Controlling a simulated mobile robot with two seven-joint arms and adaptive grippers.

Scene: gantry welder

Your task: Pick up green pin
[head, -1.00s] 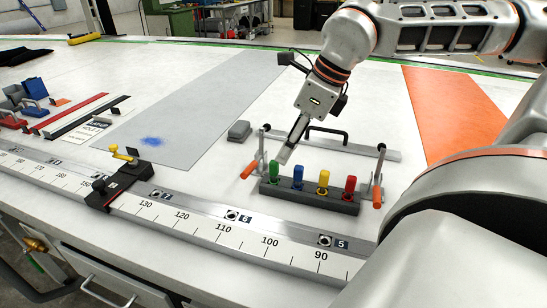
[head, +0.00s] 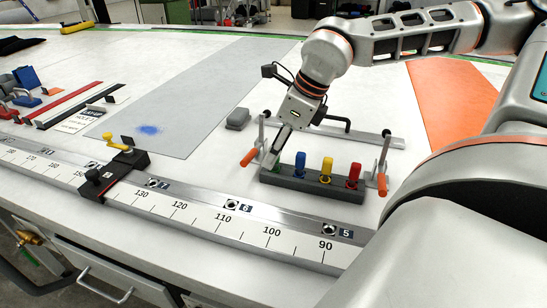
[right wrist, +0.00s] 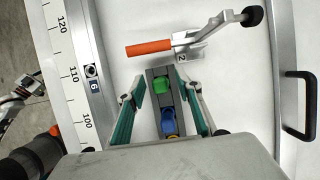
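The green pin (right wrist: 161,86) stands in a dark grey block (head: 310,190). In the right wrist view it lies between the two spread teal-padded fingers of my right gripper (right wrist: 160,80), with a gap on each side. In the head view my right gripper (head: 273,157) points down at the left end of the block and mostly hides the green pin. The gripper is open and empty.
A blue pin (head: 299,165), yellow pin (head: 326,170) and red pin (head: 352,176) stand in the same block, right of the green one. Orange-handled clamps flank it: left (head: 250,157), right (head: 382,184). A scale rail (head: 210,212) runs in front.

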